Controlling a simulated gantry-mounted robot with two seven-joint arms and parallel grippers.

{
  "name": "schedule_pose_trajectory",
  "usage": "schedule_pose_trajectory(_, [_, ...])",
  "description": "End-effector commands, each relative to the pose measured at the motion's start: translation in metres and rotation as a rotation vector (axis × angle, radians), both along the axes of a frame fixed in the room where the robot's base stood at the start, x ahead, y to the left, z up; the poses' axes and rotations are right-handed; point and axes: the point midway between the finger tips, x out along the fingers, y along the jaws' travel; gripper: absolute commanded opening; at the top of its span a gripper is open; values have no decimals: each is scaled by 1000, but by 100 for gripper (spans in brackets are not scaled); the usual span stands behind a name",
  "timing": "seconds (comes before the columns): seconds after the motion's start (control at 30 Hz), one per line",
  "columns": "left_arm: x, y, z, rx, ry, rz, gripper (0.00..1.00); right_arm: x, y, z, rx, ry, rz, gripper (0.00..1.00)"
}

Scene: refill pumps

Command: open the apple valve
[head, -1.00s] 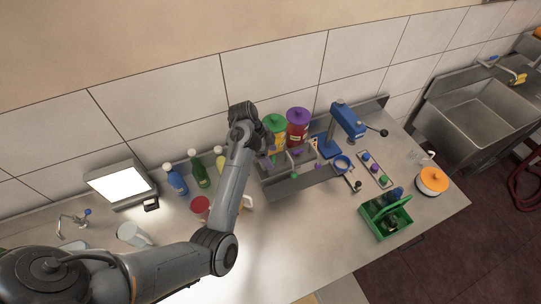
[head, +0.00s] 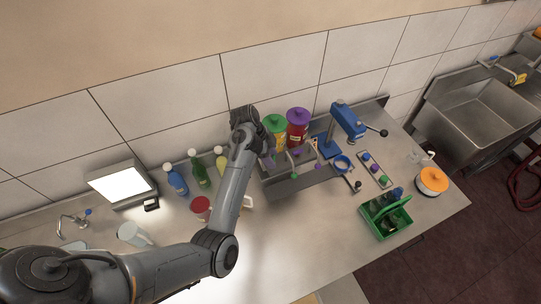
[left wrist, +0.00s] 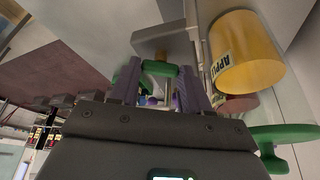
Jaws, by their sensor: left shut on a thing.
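The yellow apple dispenser with a green lid (head: 275,124) stands at the back of the counter; its APPLE label shows on the yellow body (left wrist: 248,58) in the left wrist view. A green valve handle (left wrist: 160,68) sits on a metal stem below a grey block, beside the dispenser. My left gripper (left wrist: 158,88) is shut on this handle, with a purple finger on each side. In the head view the left gripper (head: 267,161) is just left of the dispenser's front, and my arm hides most of the grip. My right gripper is not in view.
A red dispenser with a purple lid (head: 297,130) stands right beside the yellow one. A blue press (head: 346,125), a green caddy (head: 386,218) and an orange-lidded pot (head: 432,180) are to the right. Bottles (head: 198,170) stand to the left.

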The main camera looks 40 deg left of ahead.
Motion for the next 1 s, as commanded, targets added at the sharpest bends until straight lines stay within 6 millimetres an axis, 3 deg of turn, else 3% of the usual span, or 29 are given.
schedule_pose_trajectory(0.7, [-3, -4, 4, -1, 0, 389, 16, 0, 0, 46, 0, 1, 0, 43])
schedule_pose_trajectory(1.0, [-3, -5, 3, -2, -1, 503, 16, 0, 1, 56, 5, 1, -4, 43])
